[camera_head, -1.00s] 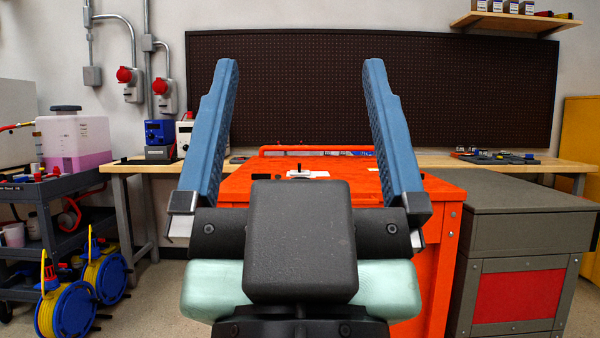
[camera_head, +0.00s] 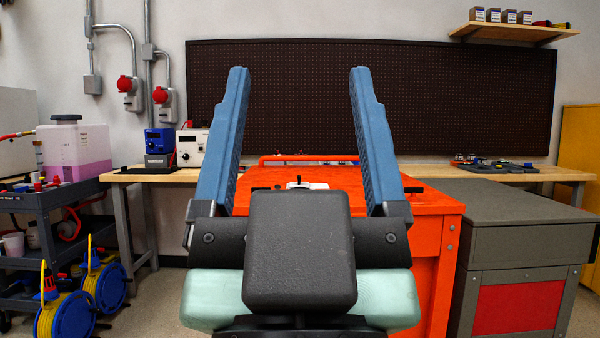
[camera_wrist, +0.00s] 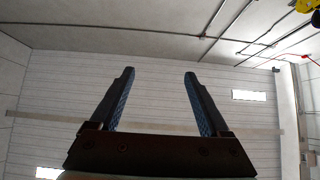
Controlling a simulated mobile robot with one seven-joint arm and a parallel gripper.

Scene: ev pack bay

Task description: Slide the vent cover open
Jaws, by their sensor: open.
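My gripper (camera_head: 299,72) is raised in front of the head camera, with its two blue fingers pointing up, apart and empty. In the wrist view my gripper (camera_wrist: 158,74) is also open, with only the far wall and ceiling beyond it. Behind it stands an orange cart or cabinet (camera_head: 435,212). A small white part with a black knob (camera_head: 306,186) lies on its top, partly hidden by my gripper. I cannot tell whether this is the vent cover, and no other vent cover can be made out.
A wooden bench (camera_head: 520,173) runs along the back under a dark pegboard (camera_head: 300,110). A grey cabinet (camera_head: 520,216) stands right of the orange one.

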